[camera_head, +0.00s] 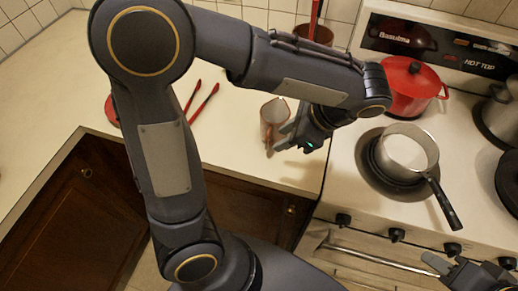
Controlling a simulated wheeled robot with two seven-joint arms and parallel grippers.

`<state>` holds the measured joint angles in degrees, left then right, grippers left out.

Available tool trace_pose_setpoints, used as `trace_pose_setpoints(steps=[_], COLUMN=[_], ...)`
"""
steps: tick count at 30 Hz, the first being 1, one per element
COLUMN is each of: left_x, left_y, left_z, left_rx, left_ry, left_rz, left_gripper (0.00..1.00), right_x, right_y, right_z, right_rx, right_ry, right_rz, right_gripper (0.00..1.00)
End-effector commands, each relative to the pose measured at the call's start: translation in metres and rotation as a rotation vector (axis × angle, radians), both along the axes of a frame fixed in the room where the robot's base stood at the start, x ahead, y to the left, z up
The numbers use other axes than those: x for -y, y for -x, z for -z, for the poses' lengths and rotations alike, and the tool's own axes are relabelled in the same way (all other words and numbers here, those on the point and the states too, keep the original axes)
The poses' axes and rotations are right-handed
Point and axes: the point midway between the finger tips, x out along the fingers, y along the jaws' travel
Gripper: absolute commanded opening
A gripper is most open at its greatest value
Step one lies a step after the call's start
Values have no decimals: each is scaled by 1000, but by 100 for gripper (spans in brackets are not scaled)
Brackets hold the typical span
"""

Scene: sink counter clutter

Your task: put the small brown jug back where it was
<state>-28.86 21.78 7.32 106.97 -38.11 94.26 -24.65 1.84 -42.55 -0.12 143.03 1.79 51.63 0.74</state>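The small brown jug (270,122) stands on the pale counter, near its front edge and left of the stove. My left arm arches across the view, and my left gripper (284,137) is at the jug's right side, its fingers pointing toward it. The gripper partly hides the jug. I cannot tell whether the fingers touch or close on it. My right gripper (440,268) is partly in view at the bottom right, in front of the stove and away from the jug. Its finger opening is not clear.
On the stove are a red lidded pot (410,88) and a steel saucepan (407,150) with its black handle toward the front. A brown container (318,34) with red utensils stands behind my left forearm. Red tongs (203,102) lie on the counter at left.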

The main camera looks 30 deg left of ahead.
Motion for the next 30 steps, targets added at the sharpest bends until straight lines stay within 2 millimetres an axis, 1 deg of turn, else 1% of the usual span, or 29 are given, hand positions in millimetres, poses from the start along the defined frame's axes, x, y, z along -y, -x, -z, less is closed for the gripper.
trace_pose_setpoints(steps=[1, 3, 5, 6, 10, 12, 15, 18, 21, 30], left_x=[-18, -35, -44, -48, -53, -52, -51, -50, -50, -49], left_y=[13, 34, 50, 61, 88, 97, 104, 107, 108, 108], left_z=[-2, 0, 2, 3, 6, 6, 6, 5, 4, 3], left_rx=[44, 107, 171, 215, 371, 456, 558, 630, 667, 675], left_ry=[90, 222, 336, 411, 642, 752, 880, 967, 1013, 1025], left_rz=[-110, -273, -421, -523, -852, -1014, -1201, -1325, -1388, -1403], left_gripper=[32, 32, 32, 32, 32, 32, 32, 32, 32, 32], right_x=[0, 0, 0, 0, 0, 0, 0, 0, 0, 0], right_y=[0, 0, 0, 0, 0, 0, 0, 0, 0, 0], right_z=[0, 0, 0, 0, 0, 0, 0, 0, 0, 0], right_rx=[0, 0, 0, 0, 0, 0, 0, 0, 0, 0], right_ry=[0, 0, 0, 0, 0, 0, 0, 0, 0, 0], right_rz=[0, 0, 0, 0, 0, 0, 0, 0, 0, 0], right_gripper=[36, 36, 36, 36, 36, 36, 36, 36, 36, 36])
